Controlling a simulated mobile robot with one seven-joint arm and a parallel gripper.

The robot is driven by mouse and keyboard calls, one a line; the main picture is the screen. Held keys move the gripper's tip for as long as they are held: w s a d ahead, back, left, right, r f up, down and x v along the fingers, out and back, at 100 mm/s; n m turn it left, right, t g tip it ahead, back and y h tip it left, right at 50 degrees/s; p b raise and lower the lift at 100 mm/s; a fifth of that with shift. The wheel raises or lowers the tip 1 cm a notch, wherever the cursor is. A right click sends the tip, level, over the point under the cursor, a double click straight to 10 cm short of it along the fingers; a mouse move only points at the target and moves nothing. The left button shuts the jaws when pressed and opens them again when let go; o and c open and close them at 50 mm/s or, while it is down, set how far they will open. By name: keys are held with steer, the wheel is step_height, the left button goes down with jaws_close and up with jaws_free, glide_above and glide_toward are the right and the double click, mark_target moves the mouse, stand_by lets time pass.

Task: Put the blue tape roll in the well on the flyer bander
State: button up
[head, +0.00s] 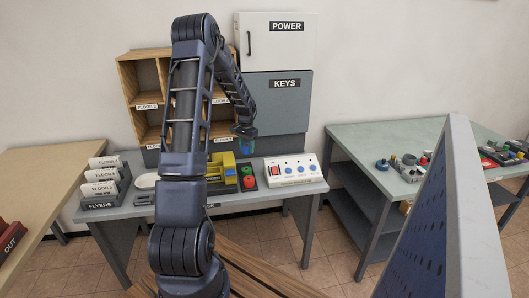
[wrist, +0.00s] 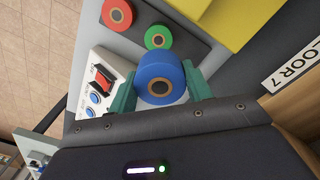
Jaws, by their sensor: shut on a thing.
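The blue tape roll (wrist: 161,78) is between the green fingers of my gripper (wrist: 160,88) in the wrist view, and the fingers are shut on it. In the head view my gripper (head: 244,134) holds the blue roll (head: 247,146) above the desk, over the dark tray with the other rolls. The yellow flyer bander (head: 222,170) stands on the desk just left of that tray, partly behind my arm. Its yellow body also shows at the top of the wrist view (wrist: 225,15). Its well cannot be made out.
A red roll (head: 249,182) and a green roll (head: 247,169) sit on the dark tray (wrist: 185,43). A white control box (head: 292,171) stands to the right. Flyer holders (head: 102,185) are at the left. A wooden shelf (head: 126,85) and grey cabinets (head: 280,100) stand behind the desk.

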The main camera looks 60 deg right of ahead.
steer(key=w+a, duration=0.4)
steer(key=w, duration=0.2)
steer(key=w+a+r, duration=0.1)
steer(key=w+a, duration=0.3)
steer(key=w, duration=0.3)
steer(key=w+a, duration=0.3)
steer(key=w, duration=0.4)
steer(key=shift+a+r, duration=0.25)
steer(key=shift+a, duration=0.15)
steer(key=shift+w+a+f, duration=0.1)
steer(key=shift+f, duration=1.8)
steer(key=shift+f, duration=0.25)
steer(key=shift+f, duration=0.6)
steer(key=shift+f, duration=0.25)
